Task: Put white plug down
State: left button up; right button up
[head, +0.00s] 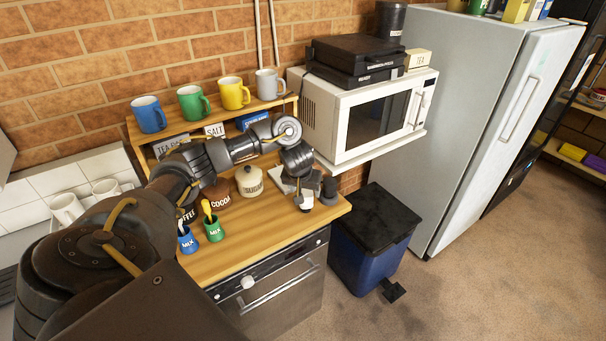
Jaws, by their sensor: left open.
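My left arm reaches over the wooden counter (262,228). My left gripper (308,197) is low over the counter's right end, pointing down, with its jaws apart. A small white thing, which looks like the white plug (306,203), shows between or just behind its dark fingers. It seems to be at the counter top, but I cannot tell whether the fingers touch it. Another pale flat piece (286,180) lies just left of the gripper, partly hidden by it. My right gripper is not in view.
Left of the gripper stand a cream sugar jar (250,182), a brown cocoa jar (217,194), and blue (188,241) and green (214,230) milk cups. A white microwave (345,130) is behind. A blue bin (365,245) stands right of the counter.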

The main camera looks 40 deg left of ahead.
pick_arm(q)
jog(key=p+v, duration=0.2)
jog(key=v, duration=0.3)
jog(key=shift+s+r, duration=0.2)
jog(key=shift+r, duration=0.15)
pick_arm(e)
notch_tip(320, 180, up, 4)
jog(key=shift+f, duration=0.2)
pick_arm(q)
jog(key=d+f+m+h, duration=0.3)
jog(key=d+f+h, duration=0.2)
jog(key=d+f, duration=1)
jog(key=s+d+f+m, duration=0.1)
jog(key=s+d+f, duration=0.1)
jog(key=s+f, duration=0.65)
jog(key=s+d+f+m, duration=0.1)
jog(key=s+f, duration=0.2)
jog(key=f, duration=1.1)
jog(key=s+f+g+y, duration=0.1)
jog(key=s+f, duration=0.4)
jog(key=s, duration=0.7)
jog(key=s+a+f+m+g+y, duration=0.1)
jog(key=s+f, duration=0.4)
jog(key=s, duration=0.8)
jog(key=s+f+m+g+y, duration=0.1)
jog(key=s+f, duration=0.4)
jog(key=s, duration=0.8)
jog(key=shift+a+f, duration=0.2)
